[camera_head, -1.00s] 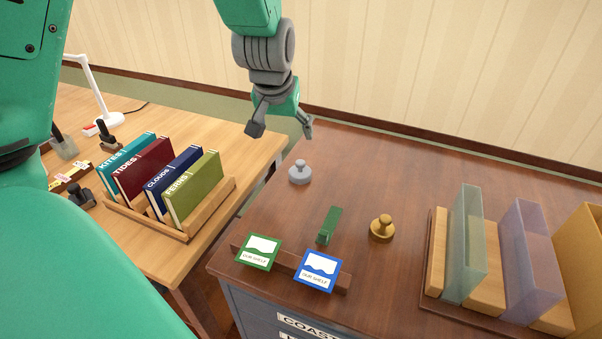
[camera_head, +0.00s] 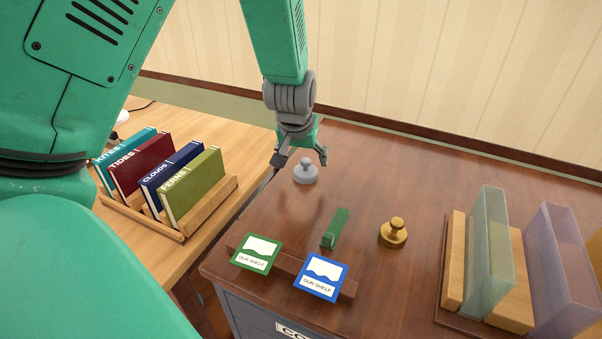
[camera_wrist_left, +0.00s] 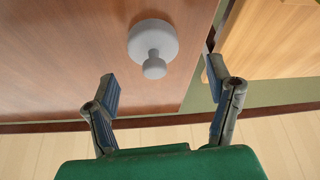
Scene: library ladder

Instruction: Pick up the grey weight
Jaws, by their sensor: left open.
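The grey weight (camera_head: 305,172) stands upright on the dark brown cabinet top, near its back left edge. It is a round disc with a small knob, and it also shows in the left wrist view (camera_wrist_left: 153,42). My left gripper (camera_head: 301,160) is open and empty, just above and behind the weight in the head view. In the left wrist view its two fingers (camera_wrist_left: 160,88) are apart, with the weight ahead of the gap between them and not between the fingertips. My right gripper is not in view.
A brass weight (camera_head: 393,233), a green object (camera_head: 335,228) and two sign cards, green (camera_head: 257,252) and blue (camera_head: 321,277), are on the cabinet top (camera_head: 400,185). A book rack (camera_head: 215,212) stands on the left desk. Translucent dividers (camera_head: 482,245) stand at right.

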